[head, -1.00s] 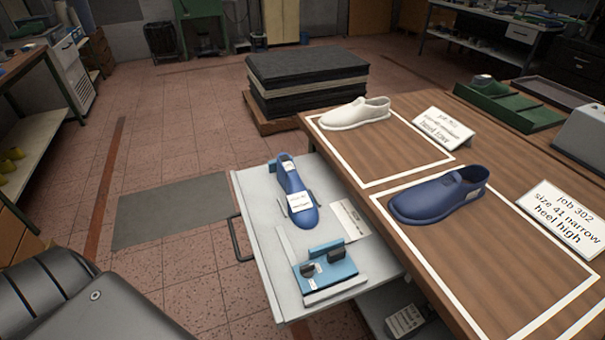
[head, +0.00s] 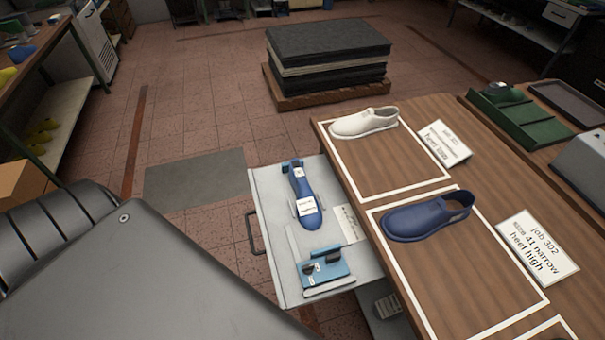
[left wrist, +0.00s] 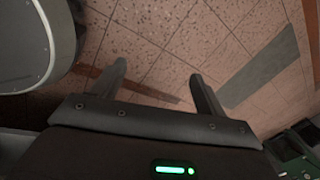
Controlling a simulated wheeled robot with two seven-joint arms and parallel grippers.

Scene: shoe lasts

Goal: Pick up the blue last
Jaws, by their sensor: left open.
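The blue last (head: 304,196) lies in the open grey drawer (head: 270,235) in the head view, with white labels on it. My left gripper (left wrist: 158,82) shows in the left wrist view with its two fingers apart and nothing between them, above the tiled floor. The last does not show in that view. In the head view a large grey part of my own arm fills the lower left, and neither gripper shows there.
A blue fixture (head: 325,266) and a paper card (head: 348,222) share the drawer. The wooden table (head: 390,183) right of it bears a white shoe (head: 364,123), a blue shoe (head: 428,215) and job cards (head: 538,246). A stack of dark sheets (head: 328,55) stands behind.

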